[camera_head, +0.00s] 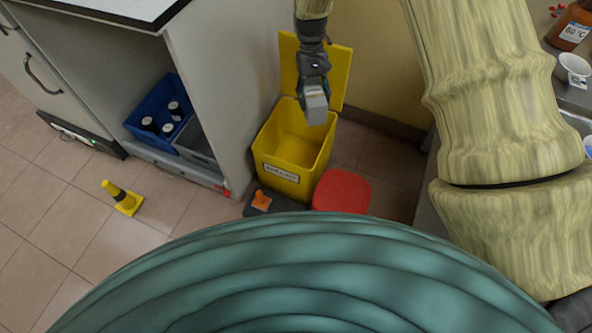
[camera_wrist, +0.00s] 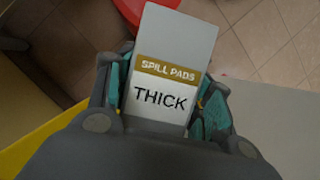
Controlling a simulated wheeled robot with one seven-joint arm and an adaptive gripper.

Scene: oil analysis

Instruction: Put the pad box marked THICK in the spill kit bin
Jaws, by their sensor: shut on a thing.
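The pad box (camera_wrist: 165,75) is light grey with a tan "SPILL PADS" band and the word THICK, seen in the wrist view. My gripper (camera_wrist: 167,100) is shut on it, with a teal-padded finger on each side. In the head view my gripper (camera_head: 314,84) points down and holds the grey box (camera_head: 315,106) above the yellow spill kit bin (camera_head: 290,181). The bin's lid (camera_head: 290,68) is open at the back, and the visible part of its inside looks empty. The box appears over the bin's back right part; its exact height above the rim is hard to tell.
A red round-cornered object (camera_head: 342,191) stands right of the bin. A dark base with an orange piece (camera_head: 261,201) lies in front of it. A cabinet (camera_head: 215,85) stands close on the left, with a blue crate (camera_head: 150,112) of bottles.

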